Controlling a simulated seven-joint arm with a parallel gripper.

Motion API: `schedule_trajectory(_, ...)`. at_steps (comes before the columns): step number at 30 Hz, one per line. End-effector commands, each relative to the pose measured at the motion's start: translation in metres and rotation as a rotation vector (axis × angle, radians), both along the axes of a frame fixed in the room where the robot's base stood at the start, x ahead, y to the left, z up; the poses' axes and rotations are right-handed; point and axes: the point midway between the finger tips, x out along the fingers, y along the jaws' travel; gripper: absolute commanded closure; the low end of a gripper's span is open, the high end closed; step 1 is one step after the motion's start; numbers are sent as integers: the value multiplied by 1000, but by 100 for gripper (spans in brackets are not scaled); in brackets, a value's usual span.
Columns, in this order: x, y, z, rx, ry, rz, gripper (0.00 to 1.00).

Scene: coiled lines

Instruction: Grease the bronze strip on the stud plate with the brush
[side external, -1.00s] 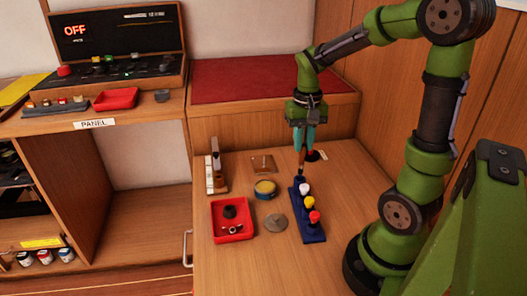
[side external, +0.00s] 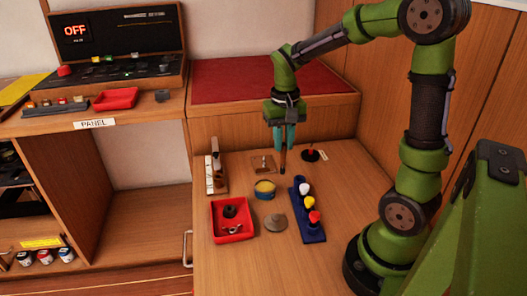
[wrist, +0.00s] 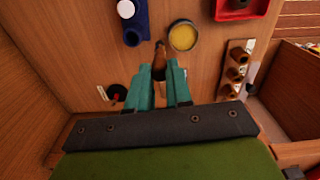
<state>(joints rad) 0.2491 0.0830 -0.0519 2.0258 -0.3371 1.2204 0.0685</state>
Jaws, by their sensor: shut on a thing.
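My gripper (side external: 284,148) is shut on a brush (side external: 283,163), brown with a dark tip, which points down above the table. The brush also shows between the fingers in the wrist view (wrist: 159,56). A small brown square plate with an upright pin (side external: 263,164), apparently the stud plate, lies just left of the brush. I cannot make out a bronze strip on it, and my gripper seems to hide it in the wrist view. A round tin of yellow grease (side external: 264,188) stands in front of the brush, apart from it; it also shows in the wrist view (wrist: 183,36).
A blue rack (side external: 312,232) with white, yellow and red tops stands to the right. A red tray (side external: 250,233) and a grey disc (side external: 276,222) lie in front. A board with brown cylinders (wrist: 236,71) is at the left. A black disc with a red stem (side external: 311,154) lies behind right.

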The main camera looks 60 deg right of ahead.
Motion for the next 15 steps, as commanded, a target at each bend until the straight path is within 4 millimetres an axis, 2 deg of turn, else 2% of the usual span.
schedule_trajectory(1, 13, 9, 3, -1, -1, 7, 100)
schedule_trajectory(3, 27, 19, 8, -1, -4, -3, 100)
schedule_trajectory(6, 39, 26, 14, 0, -9, -36, 100)
schedule_trajectory(9, 40, 26, 14, 4, -6, -77, 100)
schedule_trajectory(15, 39, 26, -3, 3, -3, -80, 100)
